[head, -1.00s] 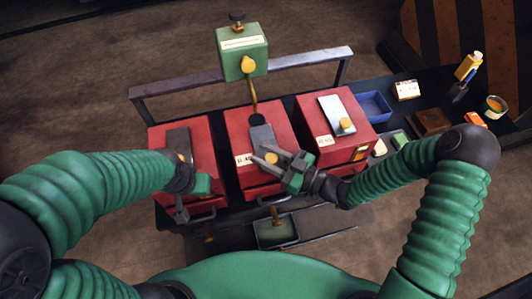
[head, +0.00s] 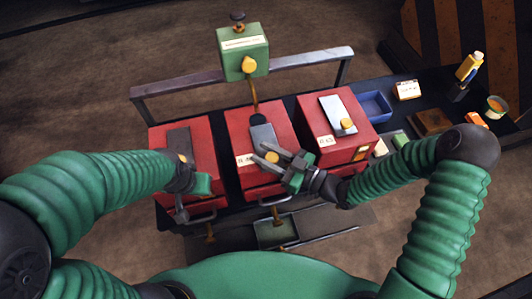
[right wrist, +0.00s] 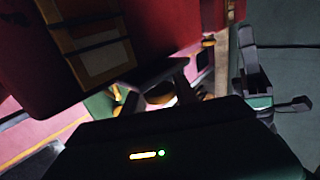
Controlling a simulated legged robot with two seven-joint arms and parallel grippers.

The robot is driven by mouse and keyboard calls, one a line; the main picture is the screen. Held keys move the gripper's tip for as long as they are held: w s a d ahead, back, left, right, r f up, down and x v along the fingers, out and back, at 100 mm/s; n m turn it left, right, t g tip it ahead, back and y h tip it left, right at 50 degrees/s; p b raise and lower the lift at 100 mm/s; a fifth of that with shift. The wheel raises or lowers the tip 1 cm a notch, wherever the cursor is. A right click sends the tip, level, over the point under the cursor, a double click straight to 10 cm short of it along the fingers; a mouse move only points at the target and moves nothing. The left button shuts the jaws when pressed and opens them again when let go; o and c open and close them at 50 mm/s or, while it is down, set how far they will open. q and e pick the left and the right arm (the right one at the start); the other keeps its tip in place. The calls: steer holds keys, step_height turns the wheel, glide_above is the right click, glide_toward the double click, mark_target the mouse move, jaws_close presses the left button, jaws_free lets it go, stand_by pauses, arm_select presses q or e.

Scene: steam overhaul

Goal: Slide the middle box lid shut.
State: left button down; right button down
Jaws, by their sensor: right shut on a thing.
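The middle red box (head: 243,188) stands between two similar red boxes. A grey metal lid plate (head: 262,135) with a yellow knob (head: 271,158) lies on its top. My right gripper (head: 267,159) is at this knob, shut on it, with its fingers pointing left. In the right wrist view a yellowish round part (right wrist: 160,94) shows dimly; the grip itself is dark and unclear there.
The right red box (head: 310,107) has a pale plate and knob. A green box (head: 243,60) on a yellow stem stands behind the middle box, near a grey rail (head: 310,58). A blue tray (head: 374,105) and small items lie right. A green tray (head: 277,232) is below, in front.

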mark_target(257, 143)
steer(key=shift+s+a, duration=0.35)
steer(key=w, duration=0.2)
steer(key=w+a, duration=0.1)
steer(key=w, duration=0.1)
steer(key=w+a+b, duration=0.1)
steer(key=w, duration=0.1)
steer(key=shift+w+f, duration=0.1)
steer(key=shift+f, duration=0.05)
steer(key=shift+w+r, duration=0.1)
steer(key=shift+r, duration=0.2)
steer(key=shift+w, duration=0.1)
